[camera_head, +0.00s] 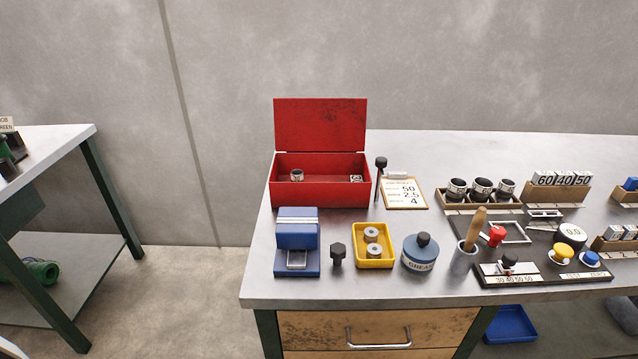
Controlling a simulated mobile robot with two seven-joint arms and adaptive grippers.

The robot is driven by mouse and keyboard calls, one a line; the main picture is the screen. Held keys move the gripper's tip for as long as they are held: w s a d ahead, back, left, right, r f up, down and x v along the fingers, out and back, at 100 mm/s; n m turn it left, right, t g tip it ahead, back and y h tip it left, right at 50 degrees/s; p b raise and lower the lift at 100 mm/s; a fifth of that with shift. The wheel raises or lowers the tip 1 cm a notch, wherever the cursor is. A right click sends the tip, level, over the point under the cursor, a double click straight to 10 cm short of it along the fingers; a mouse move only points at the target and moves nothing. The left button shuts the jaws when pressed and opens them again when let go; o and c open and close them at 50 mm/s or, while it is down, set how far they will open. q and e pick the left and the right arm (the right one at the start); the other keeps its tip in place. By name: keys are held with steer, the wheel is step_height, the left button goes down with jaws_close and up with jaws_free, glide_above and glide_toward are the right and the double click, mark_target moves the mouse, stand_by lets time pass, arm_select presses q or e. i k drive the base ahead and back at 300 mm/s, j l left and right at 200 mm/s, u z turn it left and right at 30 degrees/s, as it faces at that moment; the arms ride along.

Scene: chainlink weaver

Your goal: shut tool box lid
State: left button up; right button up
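The red tool box (320,194) stands at the back left of the grey workbench. Its lid (320,125) is open and stands about upright at the rear edge of the box. Inside the box are a small ring-like part (297,176) at the left and a small light-coloured piece (356,178) at the right. Neither of my grippers is in view.
On the workbench (345,294), a blue device (297,240) stands in front of the box. A black-knobbed rod (380,170) and a clipboard (404,193) are close at its right. A yellow tray (373,246) and grease pot (420,252) stand nearer the front.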

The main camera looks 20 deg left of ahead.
mark_target(302, 125)
steer(key=j+z, duration=0.25)
steer(key=j, duration=0.4)
steer(key=j+z, duration=0.3)
steer(key=j, duration=0.35)
steer(key=j+z, duration=0.25)
steer(key=j, duration=0.35)
steer(key=k+j+z, duration=0.25)
steer(key=j, duration=0.35)
steer(key=i+l, duration=0.4)
